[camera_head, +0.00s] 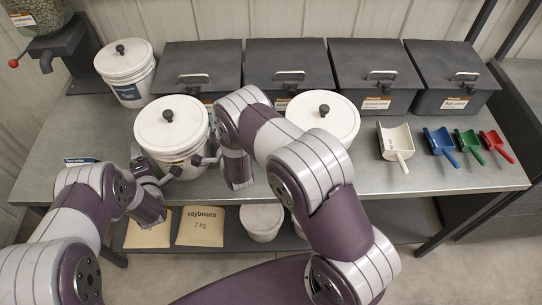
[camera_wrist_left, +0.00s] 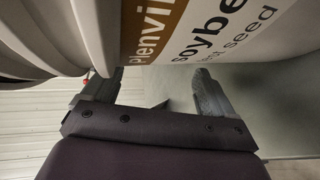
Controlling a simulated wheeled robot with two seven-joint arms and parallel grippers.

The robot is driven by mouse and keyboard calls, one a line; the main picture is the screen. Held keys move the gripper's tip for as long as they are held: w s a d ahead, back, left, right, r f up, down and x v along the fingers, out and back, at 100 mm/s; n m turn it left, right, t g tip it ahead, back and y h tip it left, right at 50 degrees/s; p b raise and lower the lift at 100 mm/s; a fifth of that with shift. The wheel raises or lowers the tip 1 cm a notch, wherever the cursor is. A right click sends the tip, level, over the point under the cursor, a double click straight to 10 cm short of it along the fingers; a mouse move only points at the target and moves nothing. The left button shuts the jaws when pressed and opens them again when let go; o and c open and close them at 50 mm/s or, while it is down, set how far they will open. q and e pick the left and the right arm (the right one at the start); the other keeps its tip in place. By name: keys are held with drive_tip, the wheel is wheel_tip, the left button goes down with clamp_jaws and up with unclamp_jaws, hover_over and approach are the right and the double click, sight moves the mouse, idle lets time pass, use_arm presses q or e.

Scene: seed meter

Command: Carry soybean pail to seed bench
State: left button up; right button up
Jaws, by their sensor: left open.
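The soybean pail, a white bucket with a white lid and dark knob (camera_head: 171,128), is upright at the front left of the grey bench (camera_head: 75,130). I cannot tell whether its base touches the bench. Its label, reading "soybe… seed" (camera_wrist_left: 205,38), fills the top of the left wrist view. My left gripper (camera_head: 163,174) is at the pail's lower left front. In the left wrist view its fingers (camera_wrist_left: 160,82) are apart, close to the pail wall. My right gripper (camera_head: 208,161) is at the pail's right side, touching or very near it; its fingers are mostly hidden.
Another lidded pail (camera_head: 322,115) stands behind my right arm, and one (camera_head: 125,70) at back left. Dark lidded bins (camera_head: 285,68) line the back. White (camera_head: 396,142), blue (camera_head: 440,145), green (camera_head: 469,145) and red (camera_head: 496,145) scoops lie right. A soybeans bag (camera_head: 200,226) is on the lower shelf.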

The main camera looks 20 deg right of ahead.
drive_tip(key=shift+s, duration=0.1)
use_arm(q)
drive_tip(key=v, duration=1)
drive_tip(key=shift+s, duration=0.35)
use_arm(e)
drive_tip(key=v, duration=1.2)
use_arm(q)
drive_tip(key=shift+r, duration=0.2)
use_arm(e)
drive_tip(key=shift+r, duration=0.1)
use_arm(q)
drive_tip(key=s+a+r+m+g, duration=0.3)
drive_tip(key=s+r+m+g, duration=0.2)
drive_tip(key=s+m+g, duration=0.2)
drive_tip(key=s+a+r+m+g, duration=0.4)
drive_tip(key=s+r+m+g, duration=0.2)
drive_tip(key=s+m, duration=0.4)
drive_tip(key=shift+s+r+m+g, duration=0.35)
drive_tip(key=shift+s+m+g, duration=0.05)
drive_tip(key=shift+m, duration=0.2)
use_arm(e)
drive_tip(key=s+d+r+n+g, duration=0.3)
drive_tip(key=s+r+n+g, duration=0.2)
drive_tip(key=s+n+g, duration=0.2)
drive_tip(key=s+d+r+n+g, duration=0.4)
drive_tip(key=s+r+n+g, duration=0.2)
drive_tip(key=s+n, duration=0.4)
drive_tip(key=shift+s+r+n+g, duration=0.2)
drive_tip(key=shift+r+n+g, duration=0.2)
drive_tip(key=shift+n, duration=0.2)
